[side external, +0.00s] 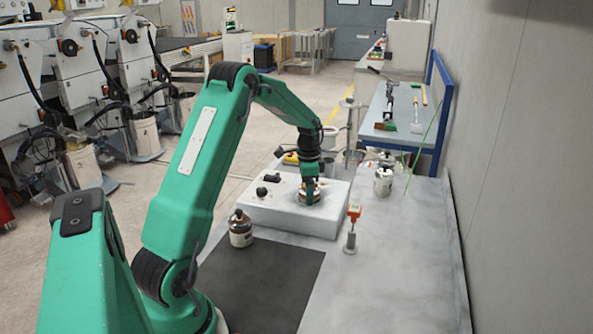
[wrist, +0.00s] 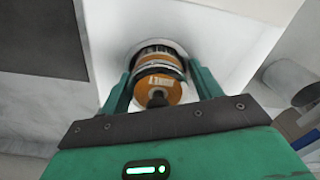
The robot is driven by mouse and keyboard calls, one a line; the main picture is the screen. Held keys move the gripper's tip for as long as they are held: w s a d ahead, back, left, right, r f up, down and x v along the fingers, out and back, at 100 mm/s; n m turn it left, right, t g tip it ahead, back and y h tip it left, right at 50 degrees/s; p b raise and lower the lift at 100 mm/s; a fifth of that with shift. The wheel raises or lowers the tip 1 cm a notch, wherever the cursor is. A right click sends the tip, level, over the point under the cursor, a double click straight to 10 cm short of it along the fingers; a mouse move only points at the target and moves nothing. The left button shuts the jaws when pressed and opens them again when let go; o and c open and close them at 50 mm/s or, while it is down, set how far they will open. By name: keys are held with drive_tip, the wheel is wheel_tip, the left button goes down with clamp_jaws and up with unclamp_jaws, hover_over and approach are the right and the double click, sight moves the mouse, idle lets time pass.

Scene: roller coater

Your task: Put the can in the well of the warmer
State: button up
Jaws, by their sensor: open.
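The warmer (side external: 270,208) is a pale box with dark knobs on the table. A can (side external: 310,190) with a brown band sits at the well in its top, mostly hidden by my gripper (side external: 309,198) in the side view. In the wrist view the can (wrist: 158,85) shows an orange-brown face with a dark knob. The round rim of the well (wrist: 110,62) surrounds it. My gripper (wrist: 160,90) is open, with one finger on each side of the can. I cannot tell whether the fingers touch it or how deep it sits.
A similar can (side external: 241,229) stands in front of the warmer, beside a dark mat (side external: 262,285). An orange-topped tool (side external: 352,228) stands upright right of the warmer. Another can (side external: 383,182) stands farther back. The table's right front (side external: 400,270) is clear.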

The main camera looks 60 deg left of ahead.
wheel_tip(320, 180, up, 11)
drive_tip(key=shift+s+d+f, duration=0.1)
drive_tip(key=shift+d+f, duration=0.05)
drive_tip(key=shift+r, duration=0.75)
drive_tip(key=shift+d+r, duration=0.1)
drive_tip(key=shift+d, duration=0.05)
drive_tip(key=s+d+r+n+t, duration=0.1)
drive_tip(key=s+d+r, duration=0.3)
drive_tip(key=d, duration=0.4)
drive_tip(key=s+d+r+n+t, duration=0.1)
drive_tip(key=s+d+r, duration=0.25)
drive_tip(key=d, duration=0.55)
drive_tip(key=s+d+f+n+t, duration=0.2)
drive_tip(key=s+d+t, duration=0.1)
drive_tip(key=s+d, duration=0.8)
drive_tip(key=shift+s+f, duration=0.35)
drive_tip(key=shift+s, duration=0.6)
